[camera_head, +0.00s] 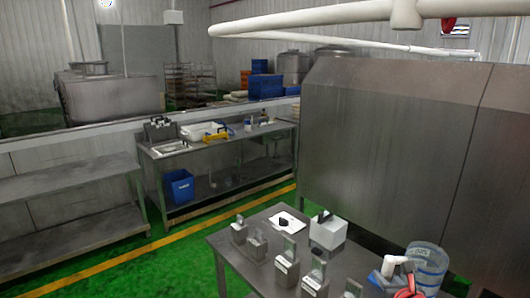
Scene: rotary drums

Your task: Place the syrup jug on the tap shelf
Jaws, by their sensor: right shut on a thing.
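A pale, blue-tinted container (429,262), open at the top, shows at the lower right by the table's far right corner; I take it for the syrup jug. My right gripper (402,268), small and partly hidden, is at its left side and is shut on it. White, red and blue parts crowd this spot, so the exact grip is hard to see. I cannot tell whether the container rests on the table or hangs above it. I cannot make out a tap shelf for certain. My left gripper is not in view.
A sink counter (222,149) stands behind, and an empty steel table (70,178) at left. Green floor lies between.

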